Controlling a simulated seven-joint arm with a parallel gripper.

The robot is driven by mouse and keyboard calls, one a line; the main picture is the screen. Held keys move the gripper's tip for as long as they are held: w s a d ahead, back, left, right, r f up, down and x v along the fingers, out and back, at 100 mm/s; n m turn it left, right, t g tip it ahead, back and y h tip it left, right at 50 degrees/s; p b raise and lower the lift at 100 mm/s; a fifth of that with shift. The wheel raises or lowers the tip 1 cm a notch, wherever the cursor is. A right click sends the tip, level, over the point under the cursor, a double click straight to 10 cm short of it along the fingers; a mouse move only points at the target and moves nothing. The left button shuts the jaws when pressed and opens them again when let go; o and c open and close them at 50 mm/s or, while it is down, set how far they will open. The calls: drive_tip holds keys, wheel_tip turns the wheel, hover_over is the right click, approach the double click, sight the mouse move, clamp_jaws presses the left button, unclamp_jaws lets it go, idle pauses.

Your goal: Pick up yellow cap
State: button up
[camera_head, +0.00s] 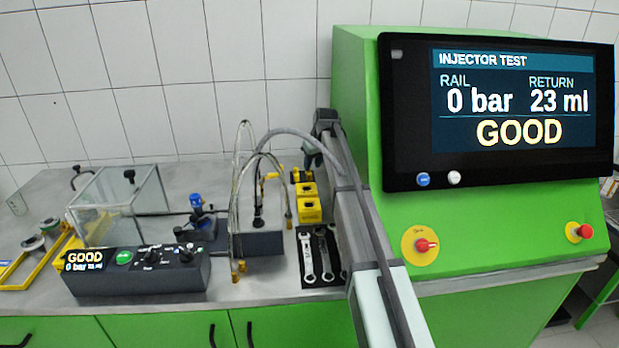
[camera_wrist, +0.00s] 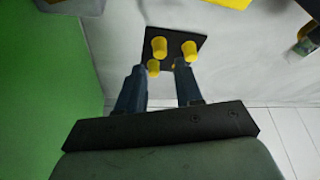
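Several yellow caps stand on a small dark plate (camera_wrist: 176,34) in the wrist view. One yellow cap (camera_wrist: 159,47) is at the left, another yellow cap (camera_wrist: 190,50) is at the right, and a third yellow cap (camera_wrist: 153,67) is nearest my gripper (camera_wrist: 160,67). My gripper is open, its two dark fingers apart and pointing towards the plate. The nearest cap appears between the fingertips in the picture; I see no contact.
Yellow blocks (camera_head: 309,209) and wrenches (camera_head: 308,258) on a black mat lie beside my arm. The green test machine (camera_head: 365,95) stands close on the right. The hose stand (camera_head: 262,242) is to the left. Bare grey bench (camera_wrist: 115,45) surrounds the plate.

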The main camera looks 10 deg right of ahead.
sight(310, 174)
drive_tip(key=shift+x, duration=2.65)
clamp_jaws()
